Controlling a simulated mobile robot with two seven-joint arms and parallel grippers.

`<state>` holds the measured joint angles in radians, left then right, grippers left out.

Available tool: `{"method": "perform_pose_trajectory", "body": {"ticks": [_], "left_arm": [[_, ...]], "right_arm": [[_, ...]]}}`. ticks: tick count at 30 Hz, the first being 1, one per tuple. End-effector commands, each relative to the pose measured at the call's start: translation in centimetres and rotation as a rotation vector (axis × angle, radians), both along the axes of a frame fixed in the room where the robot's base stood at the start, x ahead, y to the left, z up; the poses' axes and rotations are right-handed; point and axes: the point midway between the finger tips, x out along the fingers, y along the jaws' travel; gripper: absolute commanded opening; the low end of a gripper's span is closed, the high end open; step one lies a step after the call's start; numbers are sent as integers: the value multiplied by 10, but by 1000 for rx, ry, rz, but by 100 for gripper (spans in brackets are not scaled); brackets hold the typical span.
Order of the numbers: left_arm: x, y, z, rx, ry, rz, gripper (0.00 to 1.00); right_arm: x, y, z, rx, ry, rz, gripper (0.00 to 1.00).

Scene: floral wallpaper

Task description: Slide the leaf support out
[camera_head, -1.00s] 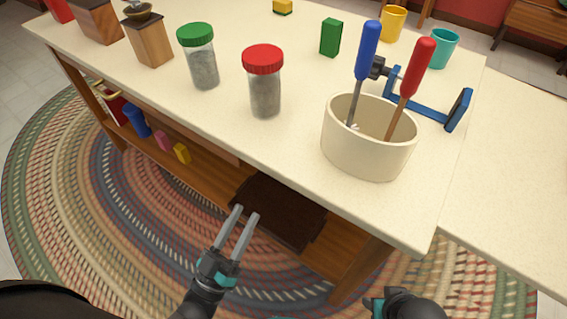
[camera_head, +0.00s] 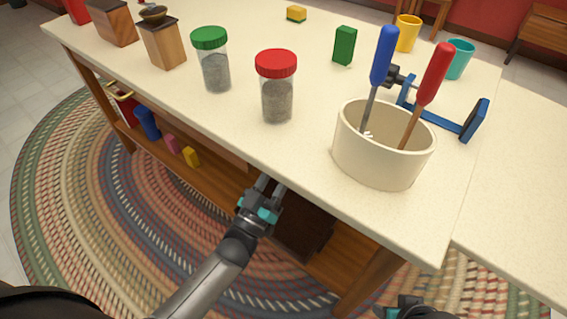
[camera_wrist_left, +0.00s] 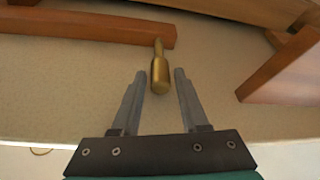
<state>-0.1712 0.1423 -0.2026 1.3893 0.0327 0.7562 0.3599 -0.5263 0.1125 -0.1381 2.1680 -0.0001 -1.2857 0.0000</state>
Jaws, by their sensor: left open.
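In the left wrist view a brass knob (camera_wrist_left: 160,76) with a narrow stem sits by a reddish-brown wooden bar (camera_wrist_left: 90,26) under the pale tabletop; the bar looks like the leaf support. My left gripper (camera_wrist_left: 154,72) is open, with a finger on each side of the knob and a gap to each. In the head view my left gripper (camera_head: 270,184) reaches under the table's front edge, which hides its fingertips, the knob and the bar. Of my right arm only a dark part shows at the bottom right; its fingers cannot be made out.
The tabletop (camera_head: 300,165) overhangs my left gripper. Near its front edge stand a cream crock (camera_head: 380,160) with two tools, a red-lidded jar (camera_head: 277,100) and a green-lidded jar (camera_head: 215,72). A pale leaf panel (camera_head: 515,210) lies to the right. A lower shelf (camera_head: 215,178) holds several things.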

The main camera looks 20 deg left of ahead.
Motion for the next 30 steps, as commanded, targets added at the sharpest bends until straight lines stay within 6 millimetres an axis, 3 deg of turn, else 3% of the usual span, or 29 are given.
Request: {"method": "perform_pose_trajectory", "body": {"ticks": [6, 18, 30], "left_arm": [[0, 0, 0, 0, -1, 0, 44], [0, 0, 0, 0, -1, 0, 0], [0, 0, 0, 0, 0, 0, 0]], "right_arm": [[0, 0, 0, 0, 1, 0, 50], [0, 0, 0, 0, 0, 0, 50], [0, 0, 0, 0, -1, 0, 50]]}}
